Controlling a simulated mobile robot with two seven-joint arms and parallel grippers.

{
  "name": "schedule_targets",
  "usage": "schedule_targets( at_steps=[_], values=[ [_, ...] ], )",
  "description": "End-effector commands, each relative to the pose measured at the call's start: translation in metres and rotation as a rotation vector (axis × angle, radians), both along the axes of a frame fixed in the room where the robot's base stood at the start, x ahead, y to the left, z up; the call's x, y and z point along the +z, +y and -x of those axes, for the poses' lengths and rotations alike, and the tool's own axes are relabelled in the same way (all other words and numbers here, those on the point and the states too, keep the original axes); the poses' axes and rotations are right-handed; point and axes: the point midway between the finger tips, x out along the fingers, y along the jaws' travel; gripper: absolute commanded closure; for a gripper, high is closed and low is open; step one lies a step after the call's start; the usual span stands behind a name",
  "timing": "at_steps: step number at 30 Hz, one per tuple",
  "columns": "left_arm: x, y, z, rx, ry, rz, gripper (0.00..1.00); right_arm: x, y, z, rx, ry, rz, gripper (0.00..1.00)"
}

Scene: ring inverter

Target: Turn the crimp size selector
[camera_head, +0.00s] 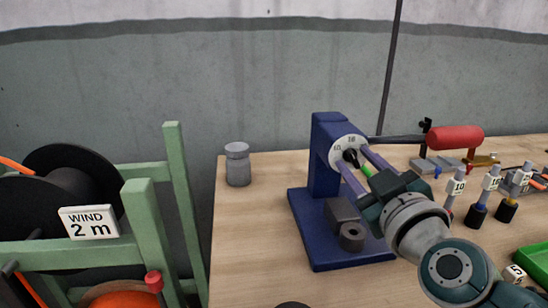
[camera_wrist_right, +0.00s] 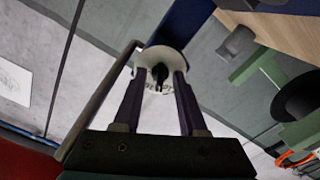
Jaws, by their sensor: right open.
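The crimp size selector is a white dial (camera_head: 337,158) with printed marks and a black knob (camera_head: 350,155), on the upright of a blue press (camera_head: 325,180). My right gripper (camera_head: 352,163) reaches the dial from the lower right. Its two purple fingers are open, one on each side of the knob. In the right wrist view the black knob (camera_wrist_right: 160,76) sits between the fingertips of the gripper (camera_wrist_right: 158,82), in front of the dial (camera_wrist_right: 150,58). Gaps seem to show beside the knob; contact cannot be told. My left gripper is out of view.
A long dark lever (camera_head: 395,139) extends right from the press, near a red cylinder (camera_head: 455,138). A grey block (camera_head: 341,215) sits on the press base. Tagged plugs (camera_head: 477,212) and a green tray (camera_head: 535,262) stand right. A grey canister (camera_head: 237,165) stands left on the bench.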

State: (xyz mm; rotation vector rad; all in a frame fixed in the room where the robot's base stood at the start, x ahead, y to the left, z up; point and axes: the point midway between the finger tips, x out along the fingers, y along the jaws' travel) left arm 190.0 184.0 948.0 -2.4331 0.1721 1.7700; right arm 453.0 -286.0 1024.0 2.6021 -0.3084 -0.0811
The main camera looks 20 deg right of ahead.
Motion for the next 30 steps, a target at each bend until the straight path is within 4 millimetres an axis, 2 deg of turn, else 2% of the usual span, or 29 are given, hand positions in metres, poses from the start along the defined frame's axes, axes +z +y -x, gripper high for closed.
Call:
schedule_targets(
  at_steps=[8,19,30],
  values=[
    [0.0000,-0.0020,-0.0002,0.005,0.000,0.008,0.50,-0.0003,-0.0007,-0.0019,0.000,0.002,0.001,0.59],
    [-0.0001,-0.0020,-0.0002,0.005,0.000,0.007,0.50,-0.0001,-0.0006,-0.0016,-0.001,0.001,0.000,0.99],
    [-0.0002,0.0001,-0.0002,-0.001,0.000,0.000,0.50,0.0001,-0.0006,-0.0016,0.000,-0.001,-0.003,1.00]
  ],
)
